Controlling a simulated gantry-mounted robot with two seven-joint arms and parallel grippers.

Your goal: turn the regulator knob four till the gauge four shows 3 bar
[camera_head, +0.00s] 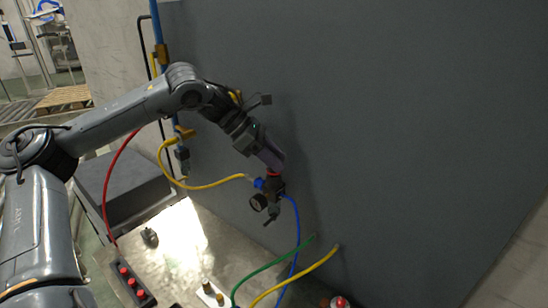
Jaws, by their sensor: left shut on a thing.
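My left arm comes in from the left and its gripper (270,158) points down at a small regulator unit (278,187) by the dark grey wall. The gripper is shut on the regulator knob (273,173), of which only a thin red strip shows below the jaws. A small round gauge (258,202) with a dark rim sits on the unit's left side. Its face is too small to read. I cannot make out a number on the knob or gauge. My right gripper is not in view.
A yellow hose (215,185) and a blue hose (298,225) run by the regulator. Green (275,262) and yellow hoses cross the table (215,243). A black strip with red buttons (132,285) lies at the front left. The wall (420,150) is bare on the right.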

